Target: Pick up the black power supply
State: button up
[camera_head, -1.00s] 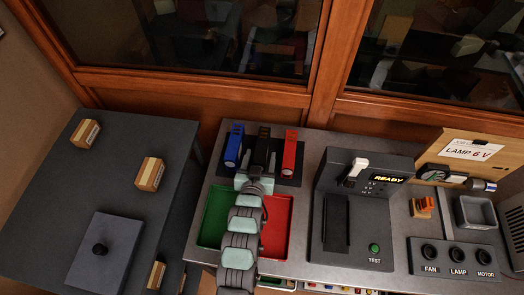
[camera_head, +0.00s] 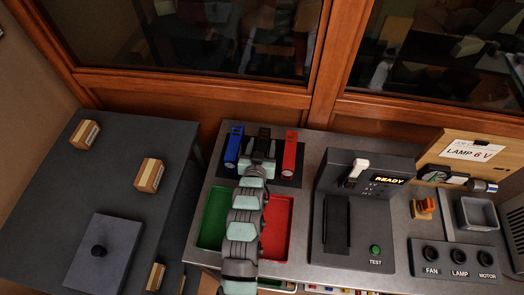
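The black power supply (camera_head: 264,132) stands between a blue one (camera_head: 234,146) and a red one (camera_head: 290,152) on a dark mat at the back of the grey bench. Only its top end shows; my gripper and arm hide the rest. My gripper (camera_head: 262,150) is at the black power supply, reaching in from the front. Its fingertips are too small and too covered to tell whether they are open or shut, or touching it.
A green tray (camera_head: 212,218) and a red tray (camera_head: 277,228) lie below my arm. A test station (camera_head: 358,220) with a lever and a READY display stands to the right. A wooden window frame (camera_head: 200,88) rises behind the bench.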

grip_shut()
dwell(0.3)
jog(key=shift+r, duration=0.1)
dwell(0.7)
